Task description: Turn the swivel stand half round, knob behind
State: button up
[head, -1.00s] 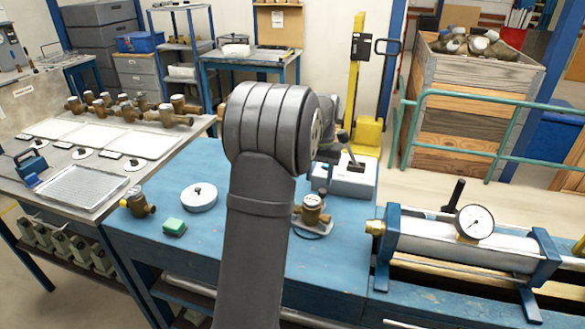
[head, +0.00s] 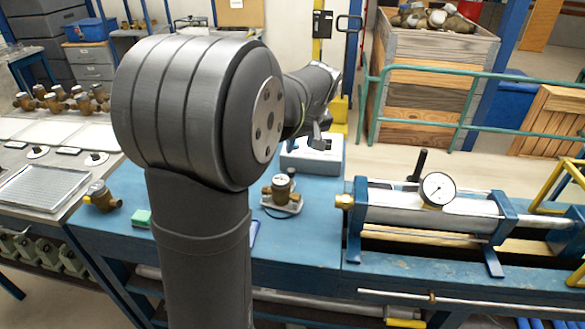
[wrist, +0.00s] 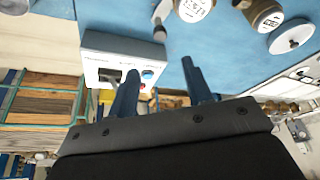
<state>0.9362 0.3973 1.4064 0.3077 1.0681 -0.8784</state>
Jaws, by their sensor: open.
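A brass meter (head: 282,188) with a pale dial stands upright on a small light grey base plate (head: 294,207), apparently the swivel stand, on the blue bench. In the wrist view, a round pale dial (wrist: 193,8) sits at the top edge, beside a short grey bar (wrist: 162,10) with a dark knob (wrist: 159,33). I cannot tell for sure that this knob belongs to the stand. My gripper (wrist: 160,68) is open and empty, its two blue fingers apart above the bench. In the head view my arm hides part of the bench.
A white box (head: 312,157) with buttons stands behind the meter. A cylinder rig with a gauge (head: 437,189) is at the right. Another brass meter (head: 102,198) and a green block (head: 141,218) lie left. A white disc (wrist: 290,37) shows in the wrist view.

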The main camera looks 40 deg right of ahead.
aim_at(292, 170)
jog(key=x, duration=1.3)
jog(key=shift+s, duration=0.1)
grip_shut()
